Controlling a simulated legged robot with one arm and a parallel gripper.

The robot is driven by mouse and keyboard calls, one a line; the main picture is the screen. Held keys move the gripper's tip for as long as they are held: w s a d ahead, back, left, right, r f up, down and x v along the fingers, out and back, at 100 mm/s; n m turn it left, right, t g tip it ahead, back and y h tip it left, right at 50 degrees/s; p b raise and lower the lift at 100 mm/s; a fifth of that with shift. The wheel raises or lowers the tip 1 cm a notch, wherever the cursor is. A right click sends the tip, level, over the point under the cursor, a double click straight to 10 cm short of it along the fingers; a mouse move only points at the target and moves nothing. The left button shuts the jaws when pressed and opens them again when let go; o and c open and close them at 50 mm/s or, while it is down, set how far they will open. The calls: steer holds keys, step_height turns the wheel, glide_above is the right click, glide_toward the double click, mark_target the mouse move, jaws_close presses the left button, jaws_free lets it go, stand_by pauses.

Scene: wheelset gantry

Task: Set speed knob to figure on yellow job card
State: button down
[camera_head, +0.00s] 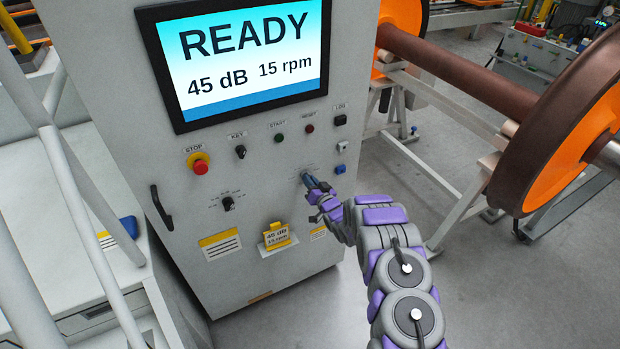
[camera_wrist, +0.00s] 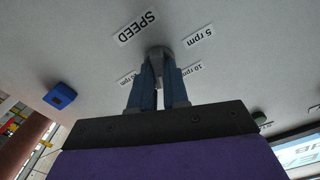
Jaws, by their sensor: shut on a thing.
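The yellow job card (camera_head: 278,239) on the cabinet's lower front reads 45 dB and 15 rpm. The screen (camera_head: 240,58) reads READY, 45 dB and 15 rpm. My gripper (camera_head: 308,180) is at the cabinet face, right of the middle. In the wrist view its two blue-grey fingers (camera_wrist: 160,75) are shut on the grey speed knob (camera_wrist: 159,52). The SPEED label (camera_wrist: 137,28), 5 rpm label (camera_wrist: 199,37) and 10 rpm label (camera_wrist: 193,71) show upside down around it. Another label (camera_wrist: 127,79) is partly hidden by a finger. The knob's pointer is not visible.
A second knob (camera_head: 228,203), a red stop button (camera_head: 200,167), a key switch (camera_head: 240,152) and a blue button (camera_head: 341,169) share the panel. A handle (camera_head: 161,206) is at left. The orange wheelset (camera_head: 560,125) stands at right; grey floor lies open below.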

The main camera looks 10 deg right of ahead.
steer(key=shift+d+m, duration=0.1)
steer(key=shift+m, duration=0.5)
steer(key=shift+p, duration=0.3)
steer(key=c, duration=1.1)
jaws_free()
steer(key=shift+s, duration=0.1)
steer(key=p+v, duration=0.1)
steer(key=v, duration=1.6)
steer(key=shift+d, duration=0.1)
